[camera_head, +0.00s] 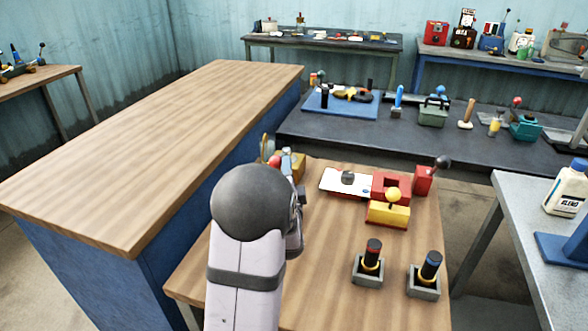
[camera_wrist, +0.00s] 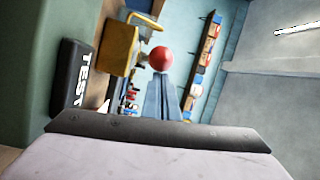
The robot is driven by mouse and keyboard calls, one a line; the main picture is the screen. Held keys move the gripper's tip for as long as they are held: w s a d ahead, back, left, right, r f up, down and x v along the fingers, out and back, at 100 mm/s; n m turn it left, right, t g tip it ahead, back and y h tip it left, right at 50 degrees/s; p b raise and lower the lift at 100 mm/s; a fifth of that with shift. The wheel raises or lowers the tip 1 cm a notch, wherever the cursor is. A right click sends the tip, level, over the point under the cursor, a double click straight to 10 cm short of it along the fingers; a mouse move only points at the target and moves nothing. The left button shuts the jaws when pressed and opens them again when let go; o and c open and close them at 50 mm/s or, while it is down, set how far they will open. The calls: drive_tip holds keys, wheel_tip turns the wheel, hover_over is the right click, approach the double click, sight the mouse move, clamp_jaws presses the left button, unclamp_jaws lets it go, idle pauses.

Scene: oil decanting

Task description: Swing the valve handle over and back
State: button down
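A red ball knob (camera_head: 274,161) shows just past my dark wrist in the head view, close to a brass-yellow block (camera_head: 293,166). In the wrist view the red ball (camera_wrist: 160,59) stands beside the yellow block (camera_wrist: 120,48), at the far end of my gripper (camera_wrist: 160,82). The blue-grey fingers lie side by side with no clear gap. I cannot tell whether they touch the ball. The stem under the ball is hidden, and my wrist covers most of the fixture in the head view.
Right of my arm stand a white plate (camera_head: 335,184), a red block (camera_head: 391,181), a yellow box (camera_head: 387,214) with a yellow knob, and two grey sockets (camera_head: 367,270) (camera_head: 424,283) with dark upright pieces. A long wooden counter (camera_head: 170,140) borders the left. A black "TEST" sign (camera_wrist: 78,75) is close by.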

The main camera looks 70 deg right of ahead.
drive_tip(key=shift+w+a, duration=0.2)
drive_tip(key=shift+w, duration=0.45)
drive_tip(key=shift+f, duration=0.1)
drive_tip(key=a, duration=0.2)
drive_tip(key=a+b, duration=0.1)
drive_tip(key=a, duration=0.3)
drive_tip(key=shift+w+a+f, duration=0.25)
drive_tip(key=shift+a, duration=0.15)
drive_tip(key=shift+s+a+f+b, duration=0.15)
drive_tip(key=shift+a+b, duration=0.15)
drive_tip(key=shift+b, duration=0.6)
drive_tip(key=b, duration=0.3)
drive_tip(key=shift+a, duration=0.35)
drive_tip(key=a+b, duration=0.1)
drive_tip(key=b, duration=0.2)
drive_tip(key=shift+a, duration=0.1)
drive_tip(key=shift+a+r+b, duration=0.1)
drive_tip(key=shift+r+b, duration=0.1)
drive_tip(key=shift+b, duration=0.1)
